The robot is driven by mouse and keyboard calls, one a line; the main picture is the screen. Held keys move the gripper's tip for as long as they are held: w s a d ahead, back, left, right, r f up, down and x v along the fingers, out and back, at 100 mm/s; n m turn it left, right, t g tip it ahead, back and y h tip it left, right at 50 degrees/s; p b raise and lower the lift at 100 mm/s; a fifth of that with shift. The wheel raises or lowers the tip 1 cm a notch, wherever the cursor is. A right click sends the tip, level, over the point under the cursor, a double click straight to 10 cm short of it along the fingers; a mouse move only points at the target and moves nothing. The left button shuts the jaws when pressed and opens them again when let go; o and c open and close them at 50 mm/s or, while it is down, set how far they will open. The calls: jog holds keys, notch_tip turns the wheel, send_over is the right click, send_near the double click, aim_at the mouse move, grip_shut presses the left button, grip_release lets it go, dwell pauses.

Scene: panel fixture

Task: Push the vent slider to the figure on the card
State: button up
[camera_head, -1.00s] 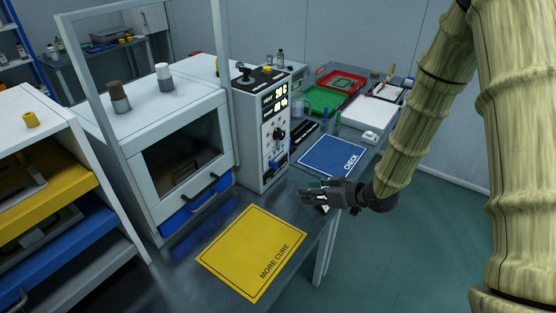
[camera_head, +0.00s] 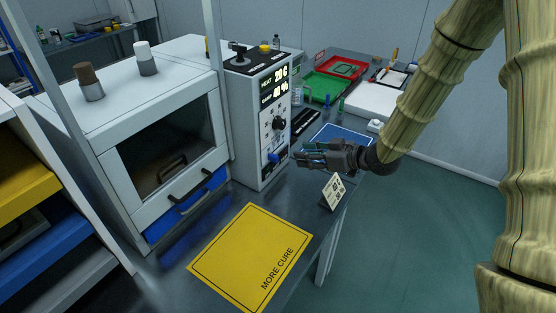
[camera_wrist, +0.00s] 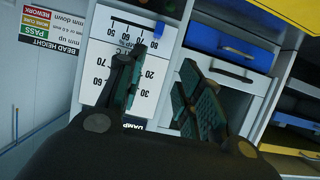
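A tall white control box (camera_head: 255,125) carries lit readouts, a black round knob (camera_head: 279,123) and, low on its front, a blue slider tab (camera_head: 273,157), which I take for the vent slider. A small cream card (camera_head: 333,191) with dark figures stands on the bench edge below my gripper; its figures are too small to read. My gripper (camera_head: 298,155) points at the lower panel from the right, apart from the tab. In the wrist view my gripper (camera_wrist: 160,68) is open and empty, before the numbered panel (camera_wrist: 150,65). A blue tab (camera_wrist: 158,29) shows beyond the fingers.
A white cabinet (camera_head: 150,110) with a glass door and blue drawer stands left of the box. A yellow MORE CURE mat (camera_head: 250,250) lies in front. A blue mat (camera_head: 345,134) lies behind my gripper. Green (camera_head: 325,86) and red trays (camera_head: 351,68) stand farther back.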

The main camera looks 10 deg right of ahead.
aim_at(277, 156)
jog(key=x, duration=0.4)
jog(key=d+f+p+x, duration=0.1)
jog(key=x, duration=0.3)
jog(key=f+x, duration=0.1)
jog(key=x, duration=0.3)
jog(key=shift+w+f+p, duration=0.1)
jog(key=shift+w+p, duration=0.2)
jog(key=shift+w, duration=0.1)
jog(key=shift+a, duration=0.1)
grip_shut()
